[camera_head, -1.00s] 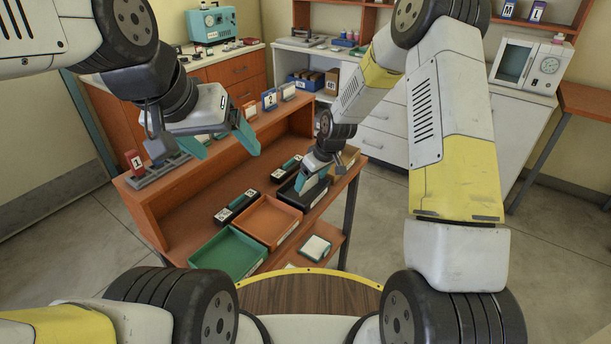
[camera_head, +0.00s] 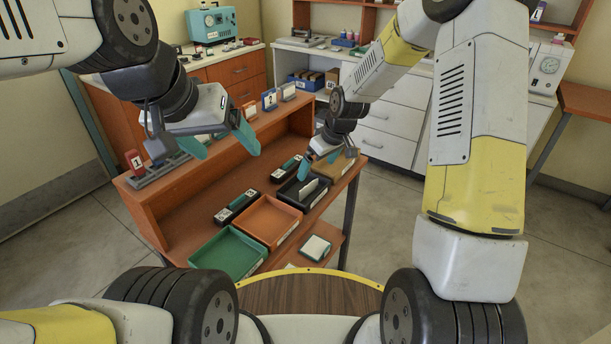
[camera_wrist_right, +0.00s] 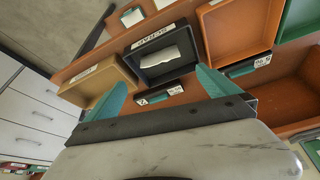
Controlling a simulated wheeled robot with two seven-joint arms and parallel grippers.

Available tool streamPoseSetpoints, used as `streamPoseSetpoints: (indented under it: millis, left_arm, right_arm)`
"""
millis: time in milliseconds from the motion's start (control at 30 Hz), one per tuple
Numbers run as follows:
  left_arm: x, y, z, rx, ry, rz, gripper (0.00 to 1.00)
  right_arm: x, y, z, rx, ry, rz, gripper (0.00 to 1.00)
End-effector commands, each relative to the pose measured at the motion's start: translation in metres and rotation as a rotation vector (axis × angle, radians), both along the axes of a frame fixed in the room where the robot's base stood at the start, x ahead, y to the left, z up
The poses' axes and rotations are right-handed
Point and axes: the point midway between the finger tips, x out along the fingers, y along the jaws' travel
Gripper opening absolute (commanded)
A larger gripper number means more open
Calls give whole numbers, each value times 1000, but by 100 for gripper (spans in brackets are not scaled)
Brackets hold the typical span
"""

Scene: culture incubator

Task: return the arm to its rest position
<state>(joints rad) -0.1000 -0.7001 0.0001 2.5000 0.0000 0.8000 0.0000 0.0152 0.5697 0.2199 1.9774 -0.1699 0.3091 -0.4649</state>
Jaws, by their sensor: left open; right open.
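My right gripper (camera_head: 320,160) is open and empty. It hangs above the black tray (camera_head: 290,196) on the orange workbench (camera_head: 185,208). In the right wrist view its teal fingers (camera_wrist_right: 165,92) are spread, with the black tray (camera_wrist_right: 143,66) beyond and between them. A pale flat piece (camera_wrist_right: 168,54) lies in that tray; it shows upright or tilted in the head view (camera_head: 310,187). My left gripper (camera_head: 222,138) is open and empty above the bench's raised back shelf.
An orange tray (camera_head: 268,221) and a green tray (camera_head: 228,252) stand left of the black one, a tan tray (camera_head: 338,166) to its right. Small black labelled holders (camera_head: 236,207) lie behind them. A red numbered block (camera_head: 134,161) stands on the shelf. White drawers (camera_head: 388,137) are behind.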

Motion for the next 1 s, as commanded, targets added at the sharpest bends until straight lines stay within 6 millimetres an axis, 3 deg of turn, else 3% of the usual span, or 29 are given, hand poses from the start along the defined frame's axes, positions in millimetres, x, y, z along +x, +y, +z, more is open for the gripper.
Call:
streamPoseSetpoints:
  millis: [400,533,767,1000]
  left_arm:
    - [0,0,0,0,0,0,80]
    - [0,0,0,0,0,0,80]
    - [0,0,0,0,0,0,80]
    - [0,0,0,0,0,0,80]
  right_arm:
    - [-2,-2,5,-1,1,0,100]
    - [-6,-7,18,-6,-5,-15,100]
    - [-37,-36,91,-18,-33,-127,100]
    - [-96,-70,164,-3,-57,-282,100]
